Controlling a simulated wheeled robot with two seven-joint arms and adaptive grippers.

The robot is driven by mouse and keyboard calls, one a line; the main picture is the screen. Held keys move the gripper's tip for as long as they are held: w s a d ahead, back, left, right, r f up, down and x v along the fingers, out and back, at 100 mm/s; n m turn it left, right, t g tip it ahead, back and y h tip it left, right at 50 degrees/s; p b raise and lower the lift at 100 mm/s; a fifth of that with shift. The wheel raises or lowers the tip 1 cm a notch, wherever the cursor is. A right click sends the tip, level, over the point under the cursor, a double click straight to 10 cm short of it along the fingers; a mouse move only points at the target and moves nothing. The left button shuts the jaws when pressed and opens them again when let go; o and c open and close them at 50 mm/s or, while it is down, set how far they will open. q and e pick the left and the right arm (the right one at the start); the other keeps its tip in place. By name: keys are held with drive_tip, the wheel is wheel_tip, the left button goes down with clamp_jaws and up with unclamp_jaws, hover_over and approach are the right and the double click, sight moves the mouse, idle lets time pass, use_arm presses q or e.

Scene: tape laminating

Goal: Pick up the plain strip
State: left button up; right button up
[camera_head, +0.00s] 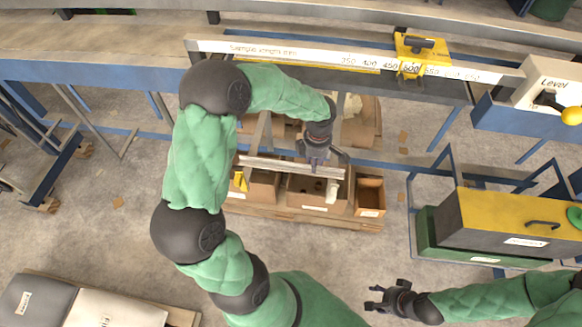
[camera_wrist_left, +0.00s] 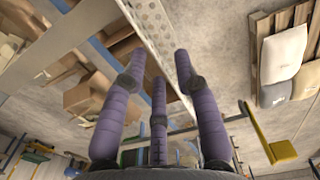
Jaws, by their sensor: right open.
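A long pale strip (camera_head: 272,166) with no visible print lies across the front of the cardboard boxes in the head view. A long pale bar with small holes (camera_wrist_left: 160,30) shows beyond my fingers in the left wrist view; I cannot tell if it is the same strip. My left gripper (camera_head: 318,165) is over the right half of the strip, pointing down. Its three purple fingers (camera_wrist_left: 160,62) stand apart at the tips in the left wrist view. Whether they touch or grip the strip is unclear. My right gripper (camera_head: 376,298) is open and empty, low in the head view, well away from the strip.
Open cardboard boxes (camera_head: 370,196) sit on a wooden pallet under the strip. A printed ruler rail (camera_head: 300,53) with a yellow slider (camera_head: 422,46) runs along the blue bench behind. A yellow-topped box (camera_head: 510,215) stands at right. Sacks (camera_head: 110,308) lie at lower left.

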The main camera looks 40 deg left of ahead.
use_arm(q)
drive_tip(key=shift+f, duration=0.8)
drive_tip(key=shift+r, duration=0.1)
clamp_jaws()
